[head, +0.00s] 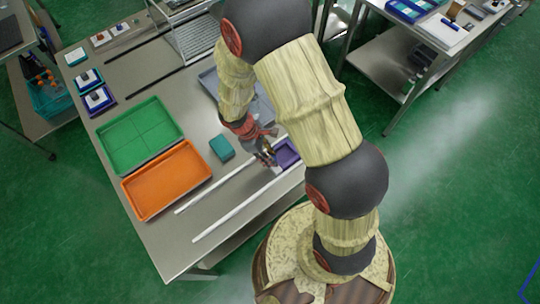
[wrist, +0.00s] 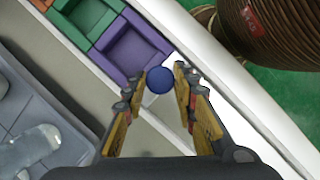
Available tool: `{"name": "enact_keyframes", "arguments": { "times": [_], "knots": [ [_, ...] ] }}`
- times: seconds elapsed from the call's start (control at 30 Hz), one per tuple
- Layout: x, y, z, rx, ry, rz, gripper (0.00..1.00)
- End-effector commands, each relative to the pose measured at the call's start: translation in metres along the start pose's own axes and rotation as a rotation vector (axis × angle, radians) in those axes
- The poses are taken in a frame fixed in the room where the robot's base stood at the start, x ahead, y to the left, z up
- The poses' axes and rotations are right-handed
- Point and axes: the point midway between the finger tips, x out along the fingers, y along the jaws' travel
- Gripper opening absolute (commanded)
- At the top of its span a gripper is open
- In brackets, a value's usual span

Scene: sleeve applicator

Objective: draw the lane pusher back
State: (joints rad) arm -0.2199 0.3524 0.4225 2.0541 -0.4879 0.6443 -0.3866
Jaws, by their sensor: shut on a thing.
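A dark blue round knob (wrist: 159,80) shows between my fingertips in the wrist view, and I take it to be the lane pusher's handle. My gripper (wrist: 158,84) is shut on it; the rest of the pusher under the knob is hard to make out. A purple square piece with a recessed top (wrist: 138,50) lies just beyond the knob, with a green piece (wrist: 88,16) behind it in the same row. In the head view my gripper (head: 266,153) is low over the table beside the purple piece (head: 288,152), partly hidden by my arm.
Two white rails (head: 232,186) run along the table's near right side. A green tray (head: 140,135), an orange tray (head: 166,178) and a teal block (head: 221,148) stand to the left. A grey tray (wrist: 30,125) lies left of my gripper in the wrist view.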

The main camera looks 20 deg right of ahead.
Motion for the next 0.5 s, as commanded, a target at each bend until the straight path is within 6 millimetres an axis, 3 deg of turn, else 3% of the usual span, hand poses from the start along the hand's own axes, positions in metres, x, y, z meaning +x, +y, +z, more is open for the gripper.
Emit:
{"name": "enact_keyframes", "arguments": {
  "times": [0.5],
  "knots": [
    [-0.0031, -0.0070, -0.0065, -0.002, 0.000, 0.001, 0.00]
  ]
}}
